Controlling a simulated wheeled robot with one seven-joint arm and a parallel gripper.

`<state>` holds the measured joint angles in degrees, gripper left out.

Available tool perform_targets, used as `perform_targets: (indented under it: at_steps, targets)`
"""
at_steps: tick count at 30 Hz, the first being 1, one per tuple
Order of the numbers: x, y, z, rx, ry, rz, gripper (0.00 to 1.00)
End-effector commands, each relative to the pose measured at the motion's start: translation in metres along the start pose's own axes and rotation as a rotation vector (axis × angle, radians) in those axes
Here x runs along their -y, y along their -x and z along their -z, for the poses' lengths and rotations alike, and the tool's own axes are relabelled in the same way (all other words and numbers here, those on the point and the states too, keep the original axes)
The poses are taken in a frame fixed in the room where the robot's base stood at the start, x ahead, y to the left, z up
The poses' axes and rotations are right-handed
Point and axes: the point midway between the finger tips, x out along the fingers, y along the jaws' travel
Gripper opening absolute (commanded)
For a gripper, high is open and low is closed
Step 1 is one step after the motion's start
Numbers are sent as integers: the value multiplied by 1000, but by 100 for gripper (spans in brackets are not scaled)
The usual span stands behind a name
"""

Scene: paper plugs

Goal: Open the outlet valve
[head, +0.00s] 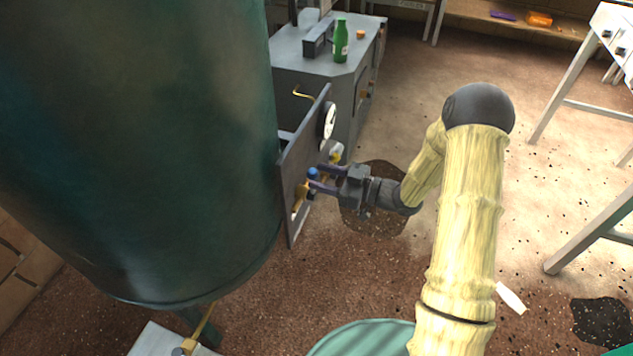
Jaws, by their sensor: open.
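A grey upright panel (296,163) stands beside the large dark green tank (140,130). Brass valve parts (300,194) show low on the panel's right face, with a small blue piece (313,173) just above. I cannot tell for sure which part is the outlet valve, or how its handle is turned. My gripper (318,181) reaches in from the right and is open. Its fingers are right at the blue and brass parts and partly hide them. I cannot tell whether they touch.
A round white gauge (329,121) sits higher on the panel. A brass pipe (203,322) runs beneath the tank. Behind, a grey cabinet (310,75) carries a green bottle (341,42). A teal round top (365,338) is at the front.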

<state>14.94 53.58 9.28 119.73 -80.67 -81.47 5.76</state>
Motion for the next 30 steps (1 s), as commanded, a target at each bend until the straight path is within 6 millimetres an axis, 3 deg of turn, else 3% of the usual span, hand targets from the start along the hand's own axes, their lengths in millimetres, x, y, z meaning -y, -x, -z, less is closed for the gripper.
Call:
perform_targets:
  at_steps: [17, 22, 30]
  targets:
    - [0, -13, 0, 0, 0, 0, 47]
    - [0, -13, 0, 0, 0, 0, 16]
    - [0, -13, 0, 0, 0, 0, 16]
